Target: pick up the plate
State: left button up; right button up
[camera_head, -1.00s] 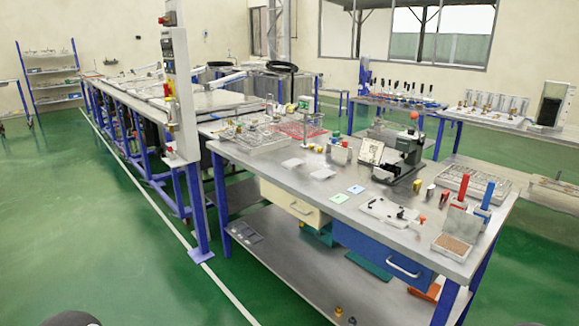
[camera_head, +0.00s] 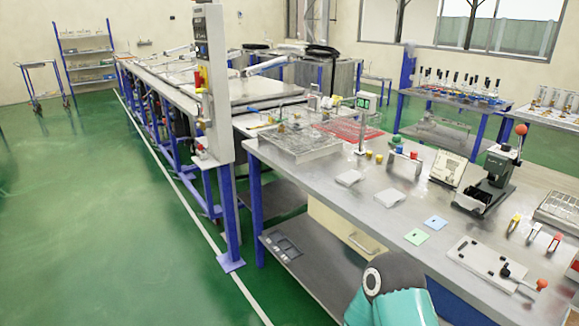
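The table has several flat pieces that could be the plate, and I cannot tell which one is meant. Two small white plates (camera_head: 349,177) and (camera_head: 390,197) lie flat near the table's middle, a little apart. A larger pale plate (camera_head: 478,259) with dark fittings lies nearer the front right. A blue square (camera_head: 436,222) and a green square (camera_head: 417,237) lie between them. A teal and grey link of my own arm shows at the bottom. Neither gripper is in view.
The metal workbench (camera_head: 330,208) carries a clear tray (camera_head: 290,142), a red grid (camera_head: 347,129) and a black lever press (camera_head: 492,178). A grey control column (camera_head: 211,85) stands at its left end. Green floor (camera_head: 110,215) is open at left.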

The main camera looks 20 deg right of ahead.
aim_at(350, 177)
jog(key=z, duration=0.15)
jog(key=i, duration=1.45)
jog(key=z, duration=0.65)
jog(key=k, duration=0.7)
jog(key=z, duration=0.3)
jog(key=i, duration=0.7)
jog(key=u, duration=0.1)
